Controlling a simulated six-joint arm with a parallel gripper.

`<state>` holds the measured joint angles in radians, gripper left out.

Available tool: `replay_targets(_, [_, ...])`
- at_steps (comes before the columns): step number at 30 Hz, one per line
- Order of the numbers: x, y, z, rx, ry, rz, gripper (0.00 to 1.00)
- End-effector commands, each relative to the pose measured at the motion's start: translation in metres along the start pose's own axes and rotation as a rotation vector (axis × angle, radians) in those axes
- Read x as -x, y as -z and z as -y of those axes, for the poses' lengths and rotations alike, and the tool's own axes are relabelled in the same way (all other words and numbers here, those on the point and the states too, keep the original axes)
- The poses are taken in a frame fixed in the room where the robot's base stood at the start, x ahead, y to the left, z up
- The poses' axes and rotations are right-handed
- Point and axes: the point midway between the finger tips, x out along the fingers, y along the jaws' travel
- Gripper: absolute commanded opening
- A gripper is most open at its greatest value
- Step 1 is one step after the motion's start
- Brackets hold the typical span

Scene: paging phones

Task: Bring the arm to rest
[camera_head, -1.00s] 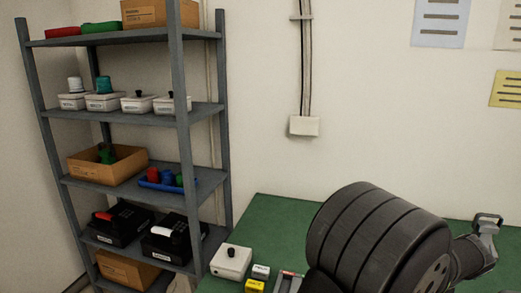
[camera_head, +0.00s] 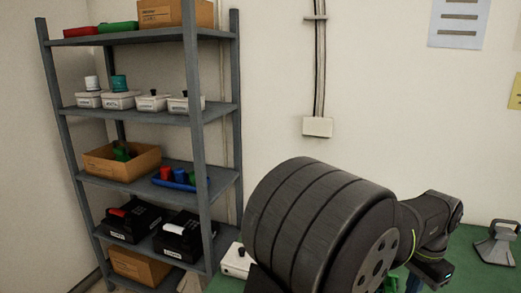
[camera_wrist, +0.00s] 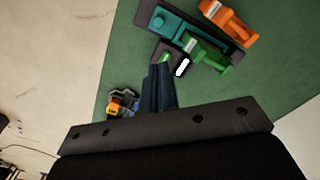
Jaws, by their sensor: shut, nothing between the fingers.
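My gripper (camera_wrist: 160,90) shows in the wrist view with its dark fingers together and nothing between them. Beyond the fingertips is a dark teal base (camera_wrist: 172,27) with a green handset (camera_wrist: 207,55) beside it, over the green table (camera_wrist: 275,75). The fingertips overlap the near side of this group in the picture; whether they touch it I cannot tell. In the head view my arm's thick black links fill the lower middle, and my fingers cannot be made out there.
An orange handset (camera_wrist: 230,22) lies past the teal base. A grey stand (camera_head: 497,245) is on the table at the right. A white box with a black knob (camera_head: 236,262) is partly behind my arm. A grey shelf rack (camera_head: 150,113) with phones and boxes stands at the left.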

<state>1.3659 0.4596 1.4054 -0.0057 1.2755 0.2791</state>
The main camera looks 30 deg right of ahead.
Motion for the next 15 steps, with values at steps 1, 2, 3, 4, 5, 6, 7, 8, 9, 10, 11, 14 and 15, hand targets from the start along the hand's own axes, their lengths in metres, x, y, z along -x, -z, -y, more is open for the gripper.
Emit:
replay_targets(1, [-0.001, -0.003, -0.004, 0.039, 0.002, 0.001, 0.00])
replay_targets(2, [-0.002, -0.004, -0.005, 0.062, 0.002, 0.002, 0.00])
replay_targets(3, [-0.003, -0.006, -0.007, 0.092, 0.003, 0.002, 0.00])
replay_targets(4, [-0.003, -0.008, -0.009, 0.114, 0.003, 0.003, 0.00])
replay_targets(5, [-0.004, -0.009, -0.011, 0.136, 0.003, 0.002, 0.00])
replay_targets(6, [-0.004, -0.011, -0.013, 0.166, 0.004, 0.001, 0.00])
replay_targets(7, [-0.005, -0.012, -0.014, 0.189, 0.004, 0.001, 0.00])
replay_targets(8, [-0.005, -0.014, -0.015, 0.211, 0.004, 0.001, 0.00])
replay_targets(9, [-0.006, -0.016, -0.018, 0.241, 0.004, 0.001, 0.00])
replay_targets(10, [-0.006, -0.017, -0.019, 0.262, 0.004, 0.001, 0.00])
replay_targets(11, [-0.007, -0.019, -0.020, 0.284, 0.004, 0.002, 0.00])
replay_targets(14, [-0.009, -0.024, -0.025, 0.359, 0.005, 0.002, 0.00])
replay_targets(15, [-0.009, -0.026, -0.027, 0.388, 0.005, 0.001, 0.00])
